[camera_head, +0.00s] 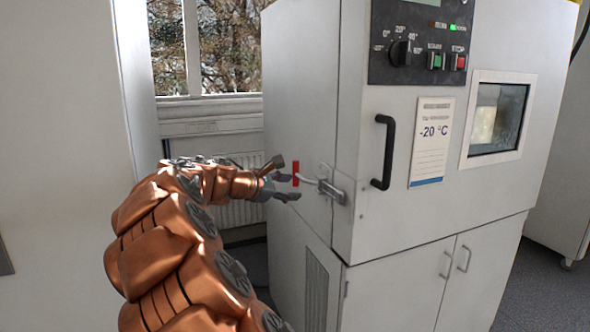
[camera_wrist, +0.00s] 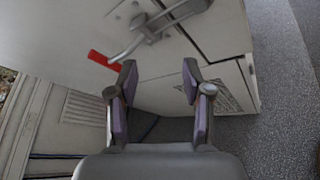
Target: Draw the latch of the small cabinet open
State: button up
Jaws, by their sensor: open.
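The grey-white cabinet (camera_head: 300,90) stands at the centre right in the head view. Its metal latch (camera_head: 331,192) sits at the corner between the side and front faces, with a bent lever ending in a red grip (camera_head: 296,173). In the wrist view the latch (camera_wrist: 150,26) is at the top and the red grip (camera_wrist: 103,60) is left of the left fingertip. My gripper (camera_head: 285,188) is open and empty, close to the red grip. In the wrist view nothing lies between the fingertips (camera_wrist: 160,80). Whether a finger touches the grip I cannot tell.
A black door handle (camera_head: 385,152) stands out right of the latch. A control panel (camera_head: 420,42), a paper label (camera_head: 432,142) and a small window (camera_head: 496,120) are on the front. A radiator (camera_head: 240,212) under the window is behind my arm. Grey floor shows at right.

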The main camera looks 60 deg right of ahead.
jog(key=w+d+n+h, duration=0.2)
jog(key=w+d+n, duration=0.15)
jog(key=d, duration=0.25)
jog(key=n+t+h, duration=0.2)
jog(key=n+t, duration=0.1)
jog(key=n, duration=0.4)
send_near(294, 167)
jog(key=d, duration=0.3)
jog(key=shift+m, duration=0.25)
jog(key=shift+w+d+r+p, duration=0.1)
jog(key=shift+d+p, duration=0.6)
jog(key=shift+d, duration=3.25)
grip_shut()
